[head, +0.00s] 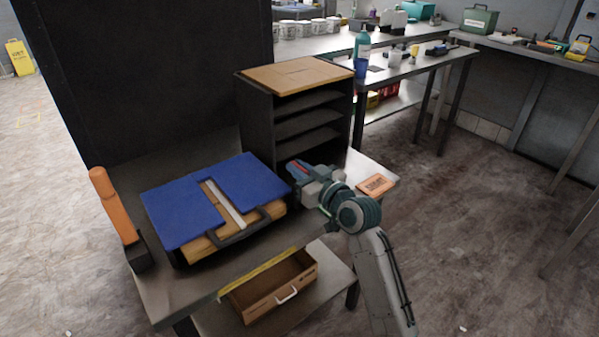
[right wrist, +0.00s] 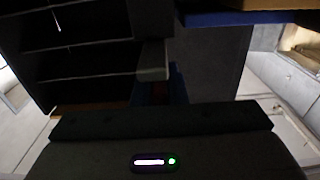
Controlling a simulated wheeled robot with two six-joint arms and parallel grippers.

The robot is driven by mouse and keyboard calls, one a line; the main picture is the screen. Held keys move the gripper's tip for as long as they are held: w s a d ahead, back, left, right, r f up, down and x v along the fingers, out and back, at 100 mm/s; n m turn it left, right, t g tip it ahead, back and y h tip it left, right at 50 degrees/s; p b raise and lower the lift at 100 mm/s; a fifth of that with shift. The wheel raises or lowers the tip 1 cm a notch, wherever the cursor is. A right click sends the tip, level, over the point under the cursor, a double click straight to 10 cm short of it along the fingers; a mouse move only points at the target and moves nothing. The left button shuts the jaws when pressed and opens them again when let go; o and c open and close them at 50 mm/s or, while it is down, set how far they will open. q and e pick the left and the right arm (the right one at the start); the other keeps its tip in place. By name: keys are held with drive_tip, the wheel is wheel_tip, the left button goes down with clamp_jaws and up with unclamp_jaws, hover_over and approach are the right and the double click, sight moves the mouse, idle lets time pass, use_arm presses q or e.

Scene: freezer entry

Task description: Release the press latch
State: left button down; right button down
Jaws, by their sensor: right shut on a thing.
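The press (head: 175,215) stands on the dark table, with blue plates over a wooden body, a pale strip between the plates and a dark handle bar (head: 235,236) in front. My right gripper (head: 297,169) is at the press's right side, beside the dark shelf unit. It is shut on a small part there, apparently the press latch; red shows between the fingers. In the right wrist view a grey tab (right wrist: 153,61) stands just beyond the dark fingers. The grip itself is mostly hidden. My left gripper is not in view.
The dark shelf unit (head: 258,112) with a wooden top stands close behind my right gripper. An orange-handled thing (head: 117,207) stands left of the press. An open wooden drawer (head: 270,288) is below. Floor to the right is clear.

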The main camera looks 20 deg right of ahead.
drive_tip(key=c, duration=1.4)
unclamp_jaws()
drive_tip(key=shift+c, duration=0.2)
